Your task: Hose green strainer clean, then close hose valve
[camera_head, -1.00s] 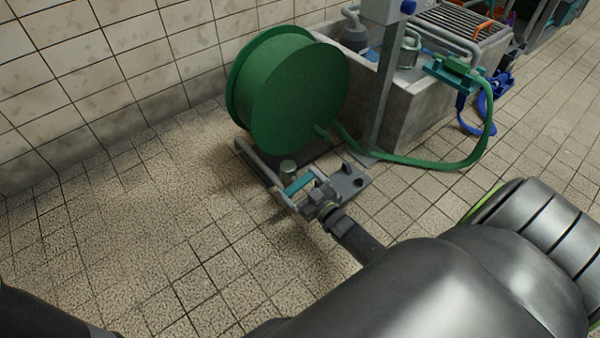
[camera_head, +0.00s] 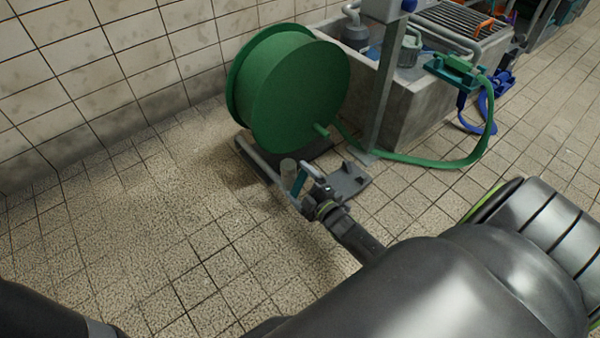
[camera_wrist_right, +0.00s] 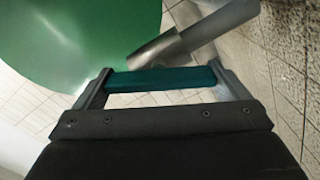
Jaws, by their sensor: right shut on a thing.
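My right gripper (camera_head: 310,188) is shut on the teal lever handle (camera_head: 298,182) of the hose valve, low beside the reel. In the right wrist view the teal handle (camera_wrist_right: 160,79) lies between the two fingers (camera_wrist_right: 162,88). A grey pipe (camera_wrist_right: 195,34) shows just beyond it. My left gripper is out of view.
The concrete trough (camera_head: 425,105) stands behind a grey post (camera_head: 382,90). A metal grate (camera_head: 455,22) lies across its far part. A blue hose (camera_head: 487,105) hangs at the right. The tiled floor (camera_head: 130,235) at left is clear.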

